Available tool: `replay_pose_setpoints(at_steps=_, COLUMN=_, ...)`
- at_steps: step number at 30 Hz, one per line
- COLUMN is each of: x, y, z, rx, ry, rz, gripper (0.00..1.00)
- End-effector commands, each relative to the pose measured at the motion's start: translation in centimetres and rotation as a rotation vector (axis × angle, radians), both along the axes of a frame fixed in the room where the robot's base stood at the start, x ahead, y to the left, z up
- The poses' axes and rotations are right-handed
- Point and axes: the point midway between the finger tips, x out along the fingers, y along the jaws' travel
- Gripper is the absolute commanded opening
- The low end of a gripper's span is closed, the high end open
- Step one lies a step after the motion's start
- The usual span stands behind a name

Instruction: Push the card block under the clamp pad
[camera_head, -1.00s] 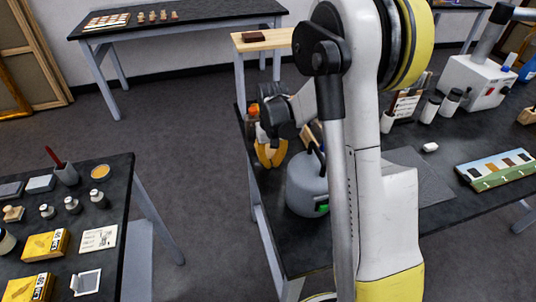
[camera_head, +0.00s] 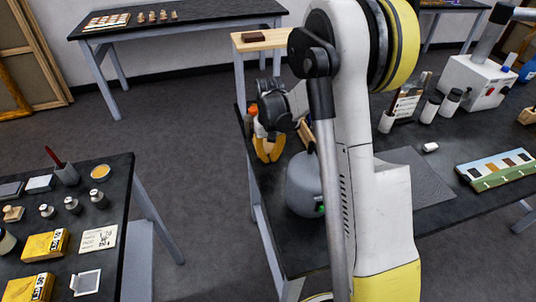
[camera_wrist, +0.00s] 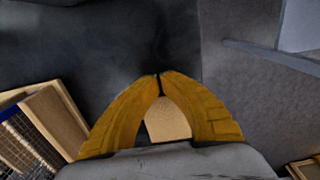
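My gripper (camera_head: 268,158) has yellow fingers pointing down over the near left edge of the right-hand dark table (camera_head: 285,240). In the wrist view its fingertips (camera_wrist: 159,76) meet, with only a thin dark line between them. A plain tan piece (camera_wrist: 168,122) shows in the gap behind the tips; I cannot tell whether it is the card block or whether the fingers touch it. I cannot pick out the clamp pad for certain in either view.
A grey rounded kettle-like vessel (camera_head: 303,185) stands right of the gripper. A wooden-framed piece (camera_wrist: 45,125) lies left in the wrist view. An orange-topped bottle (camera_head: 253,109) is close behind the gripper. A raised wooden shelf (camera_head: 280,39) carries a dark brown block (camera_head: 254,36).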

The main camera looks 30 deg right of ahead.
Motion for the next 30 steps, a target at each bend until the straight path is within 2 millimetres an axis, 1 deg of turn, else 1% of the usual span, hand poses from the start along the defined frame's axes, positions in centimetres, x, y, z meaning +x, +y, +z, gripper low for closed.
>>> replay_pose_setpoints(at_steps=30, x=2.5, y=-0.5, z=0.0, rx=0.000, ry=0.000, rz=0.000, gripper=0.00)
